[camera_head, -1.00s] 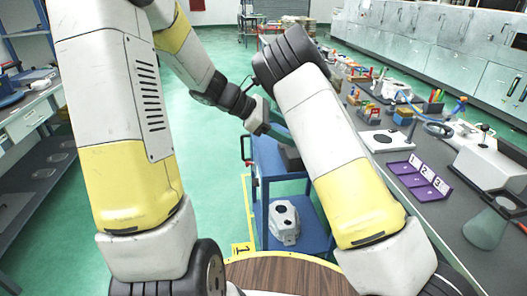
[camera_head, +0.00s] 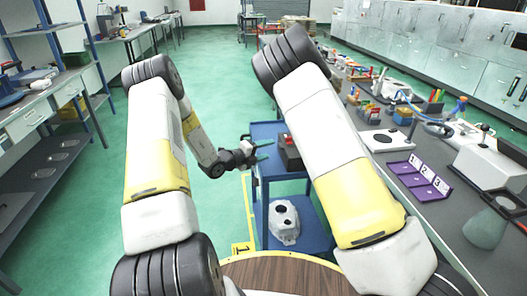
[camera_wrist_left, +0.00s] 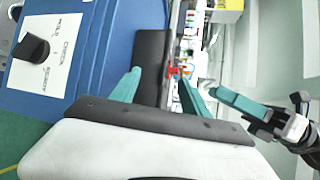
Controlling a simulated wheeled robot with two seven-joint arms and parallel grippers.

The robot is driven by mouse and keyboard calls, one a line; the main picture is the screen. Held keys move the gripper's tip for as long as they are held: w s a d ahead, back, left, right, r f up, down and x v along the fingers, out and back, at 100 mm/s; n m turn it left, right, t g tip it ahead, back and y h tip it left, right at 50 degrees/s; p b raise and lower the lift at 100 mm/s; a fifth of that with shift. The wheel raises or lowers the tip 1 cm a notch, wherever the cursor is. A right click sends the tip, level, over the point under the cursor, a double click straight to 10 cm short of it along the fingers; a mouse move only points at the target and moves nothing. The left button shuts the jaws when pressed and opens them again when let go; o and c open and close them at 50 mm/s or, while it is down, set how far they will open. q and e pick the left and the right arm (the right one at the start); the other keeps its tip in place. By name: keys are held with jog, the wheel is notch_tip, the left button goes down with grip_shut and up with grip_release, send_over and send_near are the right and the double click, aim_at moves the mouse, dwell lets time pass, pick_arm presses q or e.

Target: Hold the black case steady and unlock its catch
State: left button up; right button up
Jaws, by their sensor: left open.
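The black case (camera_head: 291,157) sits on the upper shelf of the blue cart, with a small red part (camera_head: 288,139) on its top. My left gripper (camera_head: 268,150) is open and empty just left of the case. In the left wrist view, its two teal fingers (camera_wrist_left: 160,77) are spread, with the dark case (camera_wrist_left: 153,55) beyond them. My right gripper (camera_wrist_left: 240,104) shows at the right of that view, with a teal finger; its opening is unclear. In the head view my right forearm hides it. The catch's state is too small to tell.
The blue cart (camera_head: 262,190) has a grey casting (camera_head: 284,222) on its lower shelf. A white sheet with print (camera_wrist_left: 48,55) lies on blue at the left of the wrist view. The bench at right holds a purple numbered tray (camera_head: 414,180). Green floor left of the cart is clear.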

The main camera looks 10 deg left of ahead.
aim_at(289, 140)
pick_arm(q)
jog(key=x, duration=0.6)
jog(key=shift+w+d, duration=0.15)
